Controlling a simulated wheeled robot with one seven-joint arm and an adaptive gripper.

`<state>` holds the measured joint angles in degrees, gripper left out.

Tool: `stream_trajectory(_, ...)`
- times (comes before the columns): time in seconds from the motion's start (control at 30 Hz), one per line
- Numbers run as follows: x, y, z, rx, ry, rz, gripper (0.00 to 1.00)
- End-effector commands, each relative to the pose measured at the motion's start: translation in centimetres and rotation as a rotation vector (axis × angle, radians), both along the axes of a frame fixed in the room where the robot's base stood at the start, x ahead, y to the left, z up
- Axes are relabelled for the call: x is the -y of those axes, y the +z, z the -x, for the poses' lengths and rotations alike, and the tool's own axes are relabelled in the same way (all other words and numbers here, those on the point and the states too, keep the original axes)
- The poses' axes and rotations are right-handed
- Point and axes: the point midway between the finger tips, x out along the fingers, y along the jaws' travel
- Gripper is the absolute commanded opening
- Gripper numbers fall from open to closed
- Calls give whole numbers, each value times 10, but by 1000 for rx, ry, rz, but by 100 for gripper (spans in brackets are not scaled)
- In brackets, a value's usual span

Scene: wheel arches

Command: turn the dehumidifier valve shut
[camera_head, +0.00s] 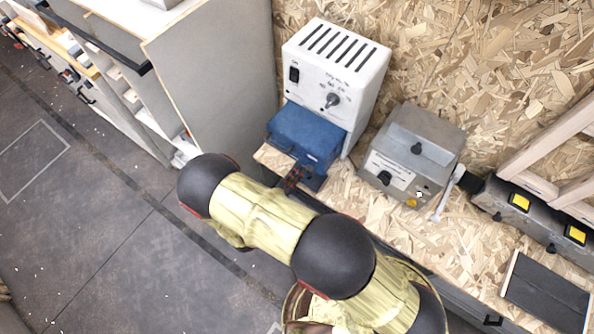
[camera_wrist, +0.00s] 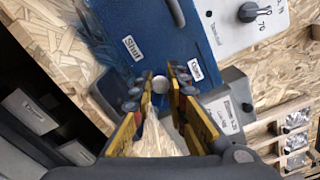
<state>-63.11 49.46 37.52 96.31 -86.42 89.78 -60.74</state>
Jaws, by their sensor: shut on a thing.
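A blue box (camera_head: 306,136) stands on the chipboard bench against the front of a white vented unit (camera_head: 335,65). In the wrist view the blue box (camera_wrist: 150,25) carries a "Shut" label (camera_wrist: 132,47) and a second label (camera_wrist: 196,70) that seems to read "Open". A small pale round valve part (camera_wrist: 160,85) shows between my fingertips, below and between these labels. My gripper (camera_wrist: 161,87) is shut on this valve part, one yellow finger on each side. In the head view my gripper (camera_head: 292,178) is at the front of the blue box, partly hidden by my arm. The valve's exact angle is unclear.
A grey metal box (camera_head: 415,150) with a black knob stands right of the blue box. A grey strip with yellow switches (camera_head: 520,202) lies farther right, with a dark panel (camera_head: 548,290) before it. A grey cabinet (camera_head: 215,85) stands left. The floor (camera_head: 110,220) looks clear.

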Motion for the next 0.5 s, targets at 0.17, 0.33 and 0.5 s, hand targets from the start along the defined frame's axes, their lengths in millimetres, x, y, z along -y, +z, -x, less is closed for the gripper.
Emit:
stream_trajectory(0.17,-3,-4,-2,-83,0,141,0)
stream_trajectory(0.33,-4,-9,-3,-159,1,272,0)
stream_trajectory(0.5,-5,-13,-3,-223,1,380,0)
